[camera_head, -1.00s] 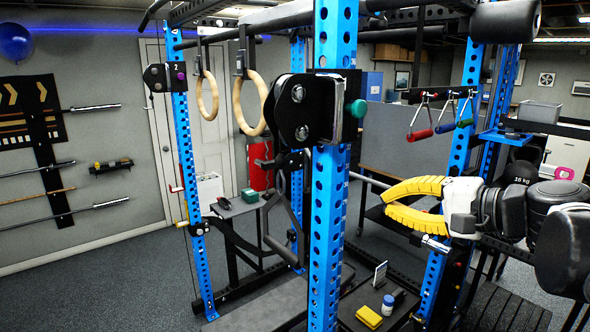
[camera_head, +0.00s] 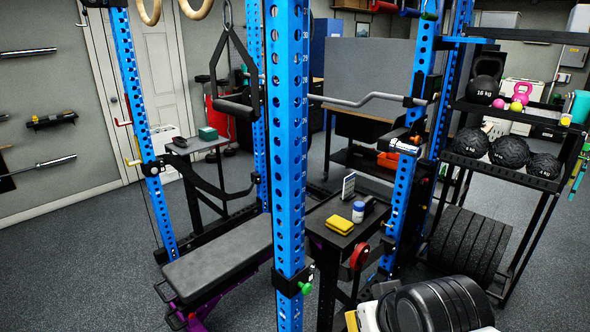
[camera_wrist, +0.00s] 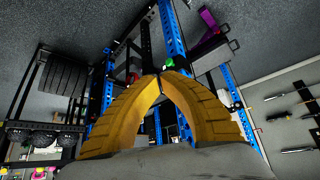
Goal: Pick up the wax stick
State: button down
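I cannot tell for sure which object is the wax stick. A small white container with a blue lid (camera_head: 358,211) stands upright on a small black table (camera_head: 322,212) behind the blue rack post. The tabletop items cannot be made out in the wrist view.
A blue rack post (camera_head: 289,150) stands in front of the table. A padded bench (camera_head: 222,252) is at its left, and a hanging black handle (camera_head: 236,107) is above. A barbell (camera_head: 365,101) crosses behind. A ball rack (camera_head: 508,172) is right. Floor is clear at left.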

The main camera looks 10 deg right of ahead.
aim_at(359, 208)
jog(key=i+j+z, duration=0.1)
jog(key=i+j, duration=0.25)
jog(key=i, duration=0.2)
jog(key=i+j+z, duration=0.1)
jog(key=i+j, duration=0.3)
jog(key=i, duration=0.15)
